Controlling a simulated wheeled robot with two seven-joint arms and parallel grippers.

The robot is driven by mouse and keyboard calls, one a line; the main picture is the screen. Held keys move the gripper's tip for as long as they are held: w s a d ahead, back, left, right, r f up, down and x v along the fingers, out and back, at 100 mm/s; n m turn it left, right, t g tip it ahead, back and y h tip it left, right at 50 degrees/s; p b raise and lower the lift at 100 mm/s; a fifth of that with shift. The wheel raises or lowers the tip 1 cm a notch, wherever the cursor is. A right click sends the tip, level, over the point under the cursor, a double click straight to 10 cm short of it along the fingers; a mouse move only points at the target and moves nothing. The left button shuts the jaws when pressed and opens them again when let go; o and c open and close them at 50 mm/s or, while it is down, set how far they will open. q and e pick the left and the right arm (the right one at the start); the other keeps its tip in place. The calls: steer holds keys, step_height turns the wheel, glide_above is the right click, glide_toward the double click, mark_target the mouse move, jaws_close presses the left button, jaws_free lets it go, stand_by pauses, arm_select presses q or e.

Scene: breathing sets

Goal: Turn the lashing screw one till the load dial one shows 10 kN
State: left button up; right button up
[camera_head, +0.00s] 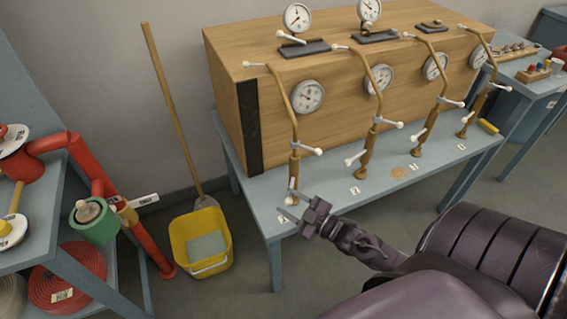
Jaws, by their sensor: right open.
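The leftmost lashing screw (295,165), a brown shaft with a white-tipped cross handle, stands at the left end of the grey-blue bench; I take it as lashing screw one. Its bent bar runs up to the top of the wooden crate. The leftmost dial (308,97), on the crate's front face, is taken as load dial one; its reading is too small to tell. My right gripper (286,202) is open and empty at the bench's front left corner, by the foot of this screw. Whether it touches the screw is unclear. My left gripper is not in view.
The wooden crate (280,60) fills the back of the bench (250,190). A yellow bucket (201,240) and broom (165,90) stand left. Red pipework (100,185) is farther left.

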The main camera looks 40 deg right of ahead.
steer(key=v, duration=0.5)
stand_by(0.4)
steer(key=s+f+m+g+h, duration=0.2)
steer(key=s+f+m+g, duration=0.15)
steer(key=f, duration=0.75)
steer(key=s+f+m+g+h, duration=0.25)
steer(key=s+f, duration=0.25)
steer(key=f, duration=0.7)
steer(key=s+a+f+g, duration=0.5)
steer(key=s+f, duration=0.3)
steer(key=s, duration=0.3)
steer(key=s+a+f+m+g, duration=0.1)
steer(key=s+a+f+g, duration=0.4)
steer(key=s, duration=0.6)
step_height(320, 180, down, 3)
steer(key=shift+a, duration=1.15)
steer(key=shift+w, duration=0.1)
steer(key=shift+c, duration=0.5)
